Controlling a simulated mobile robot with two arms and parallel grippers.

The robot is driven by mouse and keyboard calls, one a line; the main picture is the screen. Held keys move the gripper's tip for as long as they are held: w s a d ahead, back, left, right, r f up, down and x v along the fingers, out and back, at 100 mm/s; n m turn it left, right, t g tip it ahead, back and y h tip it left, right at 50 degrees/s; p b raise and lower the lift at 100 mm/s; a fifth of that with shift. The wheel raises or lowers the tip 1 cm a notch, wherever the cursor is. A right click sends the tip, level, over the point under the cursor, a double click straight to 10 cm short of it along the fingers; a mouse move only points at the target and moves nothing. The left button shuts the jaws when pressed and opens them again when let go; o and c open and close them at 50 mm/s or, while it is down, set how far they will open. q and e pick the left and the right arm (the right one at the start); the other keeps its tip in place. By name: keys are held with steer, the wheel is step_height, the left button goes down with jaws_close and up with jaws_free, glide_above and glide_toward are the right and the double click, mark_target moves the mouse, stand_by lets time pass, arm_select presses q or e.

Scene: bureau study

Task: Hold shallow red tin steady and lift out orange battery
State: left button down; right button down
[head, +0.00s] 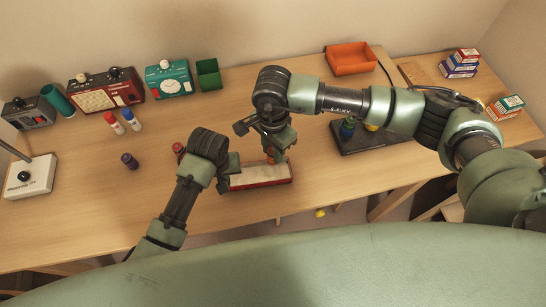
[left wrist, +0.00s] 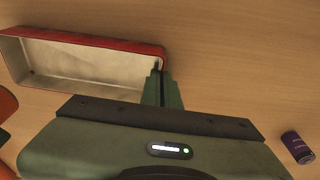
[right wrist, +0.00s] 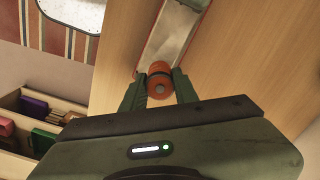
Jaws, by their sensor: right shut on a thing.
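The shallow red tin (head: 247,184), pale inside, lies on the desk near its front edge; it also shows in the left wrist view (left wrist: 85,63). My left gripper (head: 224,178) is at its left end, its fingers (left wrist: 162,88) close together on the end wall. The orange battery (right wrist: 159,70) is between the fingers of my right gripper (right wrist: 158,90), which is shut on it. In the head view the orange battery (head: 276,158) is over the tin's right part. I cannot tell whether its lower end touches the tin's floor.
A dark tray (head: 372,145) with blue and yellow items stands to the right. A purple battery (head: 129,160) and red and blue cylinders (head: 113,123) stand to the left.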

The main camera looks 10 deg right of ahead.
steer(key=shift+r, duration=0.55)
arm_select(q)
steer(key=c, duration=1.6)
jaws_free()
steer(key=shift+r, duration=0.1)
steer(key=r, duration=0.4)
steer(key=s+r, duration=0.1)
steer(key=r, duration=0.6)
steer(key=shift+s+r, duration=0.35)
steer(key=shift+s+f, duration=0.1)
arm_select(e)
steer(key=shift+s+f, duration=0.1)
